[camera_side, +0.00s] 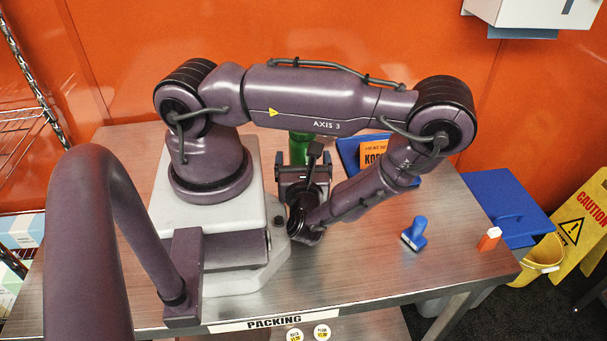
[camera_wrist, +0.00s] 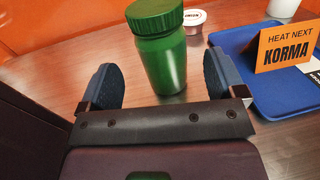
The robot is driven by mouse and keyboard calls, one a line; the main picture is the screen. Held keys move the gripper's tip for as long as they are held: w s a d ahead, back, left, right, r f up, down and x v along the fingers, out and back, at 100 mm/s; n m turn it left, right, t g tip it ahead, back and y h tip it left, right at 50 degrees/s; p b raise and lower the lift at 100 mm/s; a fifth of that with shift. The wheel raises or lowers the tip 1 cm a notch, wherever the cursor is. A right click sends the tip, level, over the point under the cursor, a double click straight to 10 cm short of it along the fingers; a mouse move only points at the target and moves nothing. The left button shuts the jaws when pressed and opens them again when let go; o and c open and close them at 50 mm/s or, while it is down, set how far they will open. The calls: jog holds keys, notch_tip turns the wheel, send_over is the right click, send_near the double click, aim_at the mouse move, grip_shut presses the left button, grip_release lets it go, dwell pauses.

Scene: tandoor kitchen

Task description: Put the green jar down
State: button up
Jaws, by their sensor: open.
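The green jar (camera_wrist: 165,62) with a ribbed green lid stands upright on the steel table in the wrist view. It shows between my two blue-padded fingers, nearer the right one, with a visible gap on each side. My gripper (camera_wrist: 158,78) is open and holds nothing. In the side view only part of the green jar (camera_side: 299,148) shows behind my gripper (camera_side: 302,172), below my upper arm link. I cannot tell from there how deep the jar sits between the fingers.
A blue tray (camera_wrist: 237,84) with an orange KORMA sign (camera_wrist: 285,48) lies right of the jar. A small white-and-red tub (camera_wrist: 193,20) stands behind it. A blue stamp (camera_side: 415,234) and an orange-and-white item (camera_side: 489,239) sit on the table's right, with bare table around them.

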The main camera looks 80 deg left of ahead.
jog(key=d, duration=0.5)
jog(key=shift+s+d, duration=0.1)
jog(key=shift+s, duration=0.2)
